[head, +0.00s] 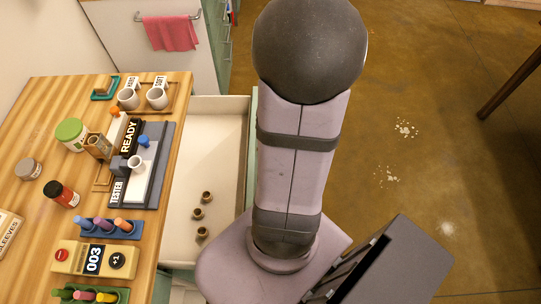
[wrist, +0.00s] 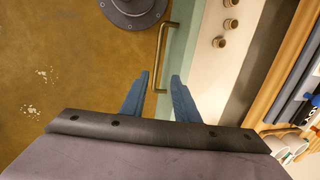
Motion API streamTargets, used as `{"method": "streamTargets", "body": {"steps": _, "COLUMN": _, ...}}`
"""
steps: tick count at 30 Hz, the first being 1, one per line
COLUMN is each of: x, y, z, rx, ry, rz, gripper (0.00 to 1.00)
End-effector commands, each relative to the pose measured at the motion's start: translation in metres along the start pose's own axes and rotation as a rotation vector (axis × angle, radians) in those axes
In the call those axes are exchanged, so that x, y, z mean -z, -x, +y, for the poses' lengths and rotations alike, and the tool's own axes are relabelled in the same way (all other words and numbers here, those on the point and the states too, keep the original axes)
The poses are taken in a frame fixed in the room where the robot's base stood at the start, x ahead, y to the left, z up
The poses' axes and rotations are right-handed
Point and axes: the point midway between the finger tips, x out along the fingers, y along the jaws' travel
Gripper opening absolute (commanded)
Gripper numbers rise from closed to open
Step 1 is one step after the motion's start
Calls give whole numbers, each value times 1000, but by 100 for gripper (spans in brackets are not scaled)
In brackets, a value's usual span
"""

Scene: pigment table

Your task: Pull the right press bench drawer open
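The drawer (head: 222,133) stands pulled out from the wooden bench in the head view, with its pale interior showing. Its green front (wrist: 182,42) and brass bar handle (wrist: 155,60) show in the wrist view. My gripper (wrist: 159,76) has its two blue fingers apart, one on each side of the handle's lower end in the picture. I see nothing held. I cannot tell whether the fingers touch the handle or at what depth they are. In the head view my arm hides the handle and my gripper.
Several small brown cups (head: 202,233) lie in the drawer. The bench top (head: 45,120) carries a dark tester stand (head: 150,190), mugs (head: 157,97), jars and marker racks. A red towel (head: 170,33) hangs on a rail behind. Brown floor (head: 400,90) is open at right.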

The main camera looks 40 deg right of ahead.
Motion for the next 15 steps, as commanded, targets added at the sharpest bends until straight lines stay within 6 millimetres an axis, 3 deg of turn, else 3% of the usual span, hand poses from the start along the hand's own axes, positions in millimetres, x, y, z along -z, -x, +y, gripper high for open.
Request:
{"method": "streamTargets", "body": {"steps": 1, "x": -7, "y": 16, "z": -4, "rx": 5, "ry": -7, "rz": -34, "gripper": 28}}
{"method": "streamTargets", "body": {"steps": 9, "x": -63, "y": 37, "z": -9, "rx": 20, "ry": -26, "rz": -287, "gripper": 28}}
{"method": "streamTargets", "body": {"steps": 11, "x": -82, "y": 41, "z": -2, "rx": 0, "ry": 15, "rz": -361, "gripper": 28}}
{"method": "streamTargets", "body": {"steps": 15, "x": -115, "y": 48, "z": 32, "rx": -84, "ry": 230, "rz": -496, "gripper": 28}}
